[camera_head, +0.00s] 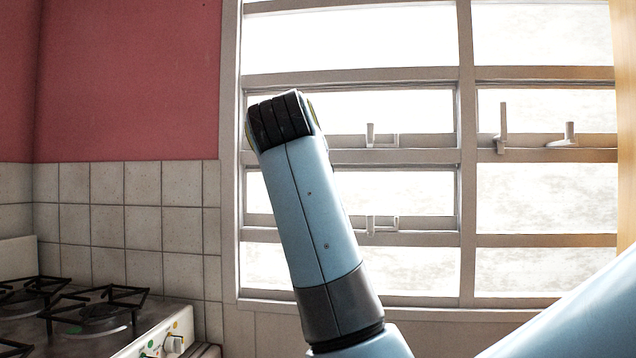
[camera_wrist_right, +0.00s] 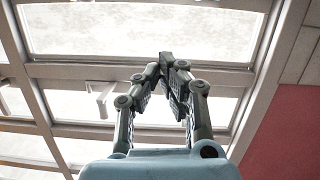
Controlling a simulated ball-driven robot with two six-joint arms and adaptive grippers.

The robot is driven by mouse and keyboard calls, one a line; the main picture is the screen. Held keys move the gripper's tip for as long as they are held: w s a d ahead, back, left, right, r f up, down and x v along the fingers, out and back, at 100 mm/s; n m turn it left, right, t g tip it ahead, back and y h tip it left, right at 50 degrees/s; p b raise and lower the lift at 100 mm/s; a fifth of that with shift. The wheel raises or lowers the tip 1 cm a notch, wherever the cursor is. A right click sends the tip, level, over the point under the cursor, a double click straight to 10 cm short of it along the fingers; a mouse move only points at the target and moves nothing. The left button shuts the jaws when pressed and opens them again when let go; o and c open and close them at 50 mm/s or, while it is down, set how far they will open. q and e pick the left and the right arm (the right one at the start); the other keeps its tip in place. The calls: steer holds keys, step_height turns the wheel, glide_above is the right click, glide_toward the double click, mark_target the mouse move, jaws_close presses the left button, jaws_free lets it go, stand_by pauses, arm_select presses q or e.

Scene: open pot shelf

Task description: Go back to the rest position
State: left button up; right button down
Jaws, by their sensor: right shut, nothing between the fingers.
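My right gripper (camera_wrist_right: 168,62) shows in the right wrist view with its dark fingers closed together at the tips and nothing between them. It points up in front of the window. In the head view my right arm (camera_head: 318,210) rises from the lower right in front of the window, with its black end near the upper left of the panes. The gripper itself does not show in the head view. My left gripper is in neither view.
A barred window (camera_head: 467,160) with several panes and latches fills the middle and right. A gas stove (camera_head: 150,335) with black grates stands at the lower left. White tiles (camera_head: 140,190) and a red wall (camera_head: 130,80) are behind it. Free air surrounds the gripper.

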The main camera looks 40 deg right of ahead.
stand_by(0.5)
step_height(320, 180, down, 35)
steer(key=s+n+g+y+b, duration=0.2)
steer(key=n+g+y, duration=0.15)
steer(key=n, duration=0.25)
steer(key=s+a+f+n+g+y, duration=0.1)
steer(key=s+f, duration=0.3)
steer(key=f, duration=0.6)
steer(key=s+a+f+n+g+y, duration=0.15)
steer(key=s+f, duration=0.35)
steer(key=f, duration=0.5)
steer(key=s+a+f+n+g+y+b, duration=0.1)
steer(key=s+a+f+n+g+y, duration=0.15)
steer(key=s+f, duration=1.65)
steer(key=s+a+f, duration=0.1)
steer(key=s+f, duration=0.2)
steer(key=s, duration=0.4)
steer(key=s+a+f+m+y, duration=0.1)
steer(key=s+a+f, duration=0.1)
steer(key=s+f, duration=0.2)
steer(key=s+a+f+y, duration=0.1)
steer(key=s+f, duration=0.2)
steer(key=s, duration=0.7)
steer(key=shift+s+a+f+m, duration=0.25)
steer(key=shift+s+f+m, duration=0.05)
steer(key=shift+s, duration=0.1)
